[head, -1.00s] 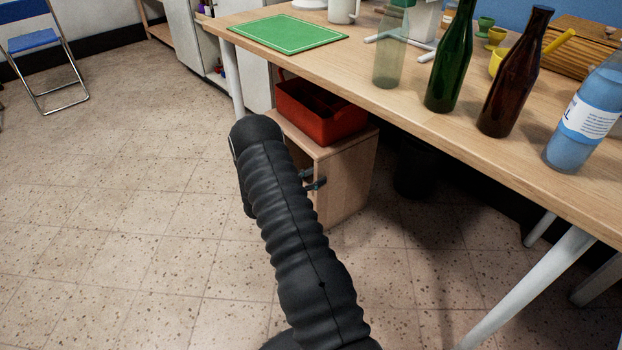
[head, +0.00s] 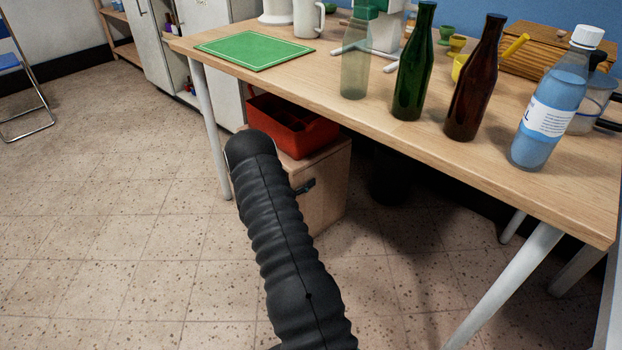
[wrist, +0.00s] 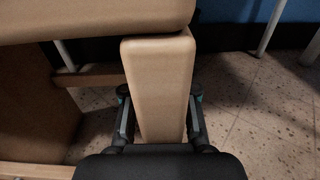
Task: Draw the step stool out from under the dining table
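The wooden step stool (head: 322,190) stands under the dining table (head: 420,140), near its left end, partly hidden by my arm. A red open caddy (head: 290,127) sits on top of it. My gripper (head: 304,187) is low at the stool's near side, mostly hidden behind my arm in the head view. In the wrist view, an upright wooden panel (wrist: 162,85), apparently part of the stool, stands between the two fingers of my gripper (wrist: 160,110). The fingers look spread, with a gap on the left side; contact on the right is unclear.
White table legs (head: 212,130) stand left of the stool and at the front right (head: 505,285). A dark bin (head: 390,175) is right of the stool. Bottles, including a green one (head: 414,75), stand on the table. The tiled floor (head: 120,220) at left is clear.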

